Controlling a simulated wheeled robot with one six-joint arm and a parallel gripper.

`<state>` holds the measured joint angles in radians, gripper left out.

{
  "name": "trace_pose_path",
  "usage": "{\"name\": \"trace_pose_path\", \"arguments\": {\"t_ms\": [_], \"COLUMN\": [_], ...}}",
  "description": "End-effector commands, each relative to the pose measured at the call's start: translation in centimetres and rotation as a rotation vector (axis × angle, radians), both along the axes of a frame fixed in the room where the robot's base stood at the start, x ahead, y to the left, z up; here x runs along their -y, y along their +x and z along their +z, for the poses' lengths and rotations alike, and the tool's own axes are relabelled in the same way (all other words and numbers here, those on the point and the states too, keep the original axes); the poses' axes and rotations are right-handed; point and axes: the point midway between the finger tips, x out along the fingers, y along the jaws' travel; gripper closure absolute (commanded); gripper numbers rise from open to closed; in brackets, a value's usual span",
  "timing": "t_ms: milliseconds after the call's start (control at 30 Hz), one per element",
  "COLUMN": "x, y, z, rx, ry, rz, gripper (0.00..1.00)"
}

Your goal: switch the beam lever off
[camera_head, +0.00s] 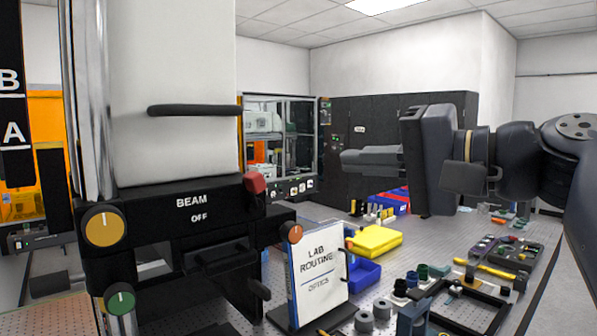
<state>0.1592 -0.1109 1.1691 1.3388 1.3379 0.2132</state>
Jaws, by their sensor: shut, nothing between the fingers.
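A black panel (165,212) with white letters "BEAM" and "OFF" fills the lower left, on the near instrument. A red knob (255,183) sticks out at the panel's upper right corner; it may be the lever's end, but I cannot tell for sure. A dark bar also shows below the "OFF" label, partly lost against the black panel. My gripper (345,162) points left in the air, right of the panel and apart from it. Its fingers are together, with nothing held.
An orange knob (103,227) and a green knob (120,299) sit on the instrument's left. A "LAB ROUTINE" sign (318,275) stands right of the panel. A yellow tray (375,241), blue bins and small parts lie on the perforated bench. Space between gripper and panel looks open.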

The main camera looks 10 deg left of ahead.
Motion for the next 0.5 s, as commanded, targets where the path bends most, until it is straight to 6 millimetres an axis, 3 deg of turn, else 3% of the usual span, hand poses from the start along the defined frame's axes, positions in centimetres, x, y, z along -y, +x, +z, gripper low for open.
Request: {"name": "trace_pose_path", "arguments": {"t_ms": [500], "x": [-6.8], "y": [3.4], "z": [-0.4], "rx": [-0.004], "ry": [0.000], "rz": [0.005], "gripper": [1.00]}}
